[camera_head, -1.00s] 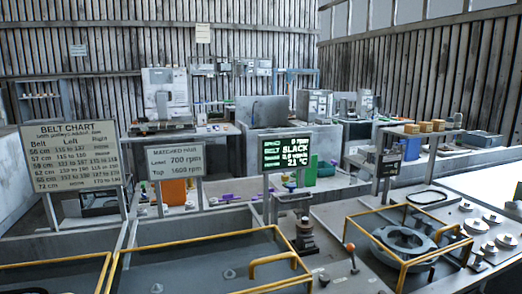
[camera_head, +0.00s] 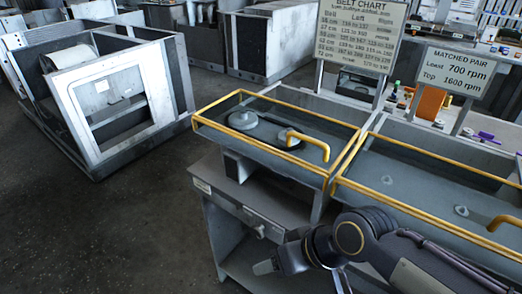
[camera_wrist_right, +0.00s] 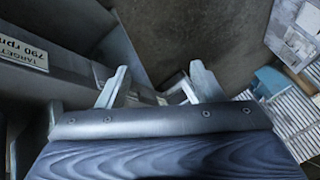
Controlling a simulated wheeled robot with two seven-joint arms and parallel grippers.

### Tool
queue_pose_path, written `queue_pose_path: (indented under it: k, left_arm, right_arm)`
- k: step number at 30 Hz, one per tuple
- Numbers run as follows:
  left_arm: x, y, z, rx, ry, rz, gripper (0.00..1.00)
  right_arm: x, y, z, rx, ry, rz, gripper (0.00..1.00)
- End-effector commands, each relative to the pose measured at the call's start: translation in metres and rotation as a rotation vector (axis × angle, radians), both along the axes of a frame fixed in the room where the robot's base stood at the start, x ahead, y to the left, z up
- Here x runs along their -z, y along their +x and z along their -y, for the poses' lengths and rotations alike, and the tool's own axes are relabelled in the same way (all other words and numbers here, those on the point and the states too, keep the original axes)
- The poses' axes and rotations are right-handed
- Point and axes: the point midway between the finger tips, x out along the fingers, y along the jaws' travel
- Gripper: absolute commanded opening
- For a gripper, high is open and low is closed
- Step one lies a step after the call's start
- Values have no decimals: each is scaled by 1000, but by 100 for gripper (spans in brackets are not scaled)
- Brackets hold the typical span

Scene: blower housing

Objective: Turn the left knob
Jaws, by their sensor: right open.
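A small pale knob (camera_head: 260,231) sits on the front panel of the leftmost grey bench unit (camera_head: 235,205). Its turned angle is too small to tell. My right gripper (camera_head: 265,267) is just below and in front of that panel, apart from the knob. My left gripper is not in view.
Yellow rails (camera_head: 262,147) edge the clear cover over two pulleys and a belt. A belt chart sign (camera_head: 360,35) and a matched pair sign (camera_head: 455,70) stand behind. The wrist view shows a target 790 rpm label (camera_wrist_right: 25,48). Dark floor (camera_head: 120,225) is free at left.

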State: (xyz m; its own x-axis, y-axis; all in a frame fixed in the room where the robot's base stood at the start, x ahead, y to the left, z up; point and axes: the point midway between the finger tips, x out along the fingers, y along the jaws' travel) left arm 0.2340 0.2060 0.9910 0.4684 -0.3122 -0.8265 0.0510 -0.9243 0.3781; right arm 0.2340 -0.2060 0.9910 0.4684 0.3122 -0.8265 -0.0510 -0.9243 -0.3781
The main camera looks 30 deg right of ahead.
Motion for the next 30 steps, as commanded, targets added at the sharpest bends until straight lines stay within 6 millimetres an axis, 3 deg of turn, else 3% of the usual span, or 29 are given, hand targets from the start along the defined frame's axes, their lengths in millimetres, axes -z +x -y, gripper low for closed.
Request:
queue_pose_path:
  k: [5, 8, 20, 30]
  left_arm:
    - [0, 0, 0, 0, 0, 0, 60]
    - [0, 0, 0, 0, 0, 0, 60]
    - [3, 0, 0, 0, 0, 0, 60]
    - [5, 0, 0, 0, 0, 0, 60]
  right_arm:
    - [4, 1, -1, -42, -19, -26, 60]
    - [16, 2, -2, -163, -79, -97, 60]
    - [91, 19, 6, -1086, -586, -566, 60]
    - [131, 70, 8, -1860, -1131, -1038, 60]
